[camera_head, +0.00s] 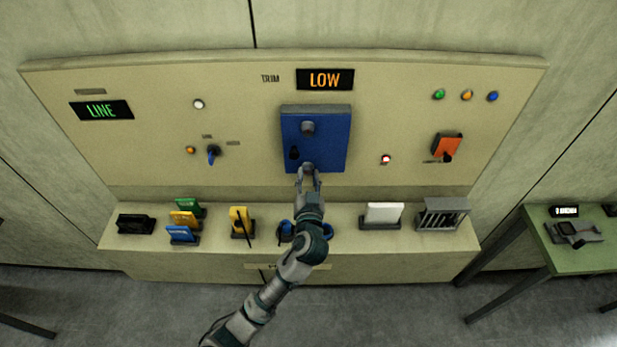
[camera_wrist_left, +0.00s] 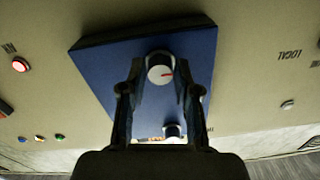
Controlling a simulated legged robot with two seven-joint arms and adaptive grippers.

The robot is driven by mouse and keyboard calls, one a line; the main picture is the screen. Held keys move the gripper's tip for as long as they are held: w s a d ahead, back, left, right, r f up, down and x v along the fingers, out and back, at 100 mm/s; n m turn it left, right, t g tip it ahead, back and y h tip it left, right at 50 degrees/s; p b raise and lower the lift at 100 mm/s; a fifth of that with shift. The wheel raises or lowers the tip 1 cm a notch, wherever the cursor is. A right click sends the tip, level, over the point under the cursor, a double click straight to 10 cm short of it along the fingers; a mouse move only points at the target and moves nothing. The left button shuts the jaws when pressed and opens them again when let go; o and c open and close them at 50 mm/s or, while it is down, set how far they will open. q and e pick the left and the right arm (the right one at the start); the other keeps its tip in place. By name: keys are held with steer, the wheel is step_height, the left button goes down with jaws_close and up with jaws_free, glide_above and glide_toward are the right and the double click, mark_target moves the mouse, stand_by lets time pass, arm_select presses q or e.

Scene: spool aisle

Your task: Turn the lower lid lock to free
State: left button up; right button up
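The blue lid (camera_head: 335,140) is mounted on the beige panel and carries two round grey lid locks, one above the other. The upper lock (camera_head: 308,128) is clear of my gripper. My left gripper (camera_head: 308,180) is at the lower lock (camera_head: 308,167), its fingers apart on either side. In the left wrist view, which is upside down, the lower lock (camera_wrist_left: 160,69) sits between the fingertips, with a red mark pointing right in that picture. I cannot tell whether the fingers touch it. The other lock (camera_wrist_left: 172,130) is partly hidden. My right gripper is not in view.
A LOW display (camera_head: 325,79) is above the lid and a LINE display (camera_head: 101,110) at left. An orange switch (camera_head: 447,145) is at right. The ledge below holds coloured cards, a white block (camera_head: 384,214) and a grey rack (camera_head: 442,213). A green table (camera_head: 570,240) stands right.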

arm_select(q)
jaws_close()
steer(key=m+p, duration=0.4)
steer(key=m, duration=0.1)
steer(key=shift+r+m, duration=0.1)
steer(key=shift+m, duration=0.2)
steer(key=m+p, duration=0.4)
steer(key=m, duration=0.1)
steer(key=shift+a, duration=0.1)
steer(key=m+p, duration=0.2)
steer(key=m, duration=0.1)
steer(key=shift+m, duration=0.4)
steer(key=shift+s+f+m+p, duration=0.15)
steer(key=shift+m+p, duration=0.4)
steer(key=shift+m, duration=1.25)
steer(key=shift+f, duration=0.1)
